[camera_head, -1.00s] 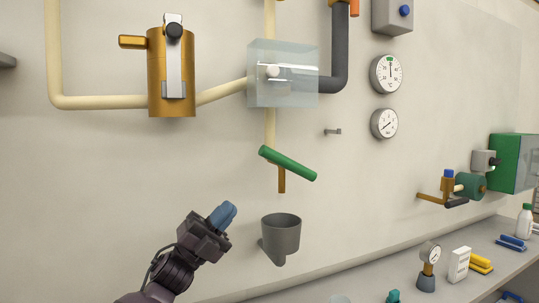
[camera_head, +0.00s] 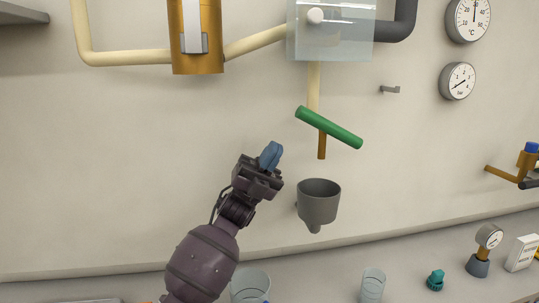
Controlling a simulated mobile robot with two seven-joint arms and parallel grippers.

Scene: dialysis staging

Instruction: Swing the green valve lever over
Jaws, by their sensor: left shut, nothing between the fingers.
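The green valve lever (camera_head: 329,128) is a green bar on the wall. It slopes down from upper left to lower right, across a vertical pipe with a short brown outlet (camera_head: 322,146) below it. My left gripper (camera_head: 271,154) has blue fingertips that are shut and empty. In the picture it is to the left of the lever and a little below its left end, apart from it. My right gripper is not in view.
A grey funnel cup (camera_head: 319,201) is on the wall below the outlet. A clear box (camera_head: 333,40) covers the pipe joint above the lever. A small grey hook (camera_head: 390,89) is to the right.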

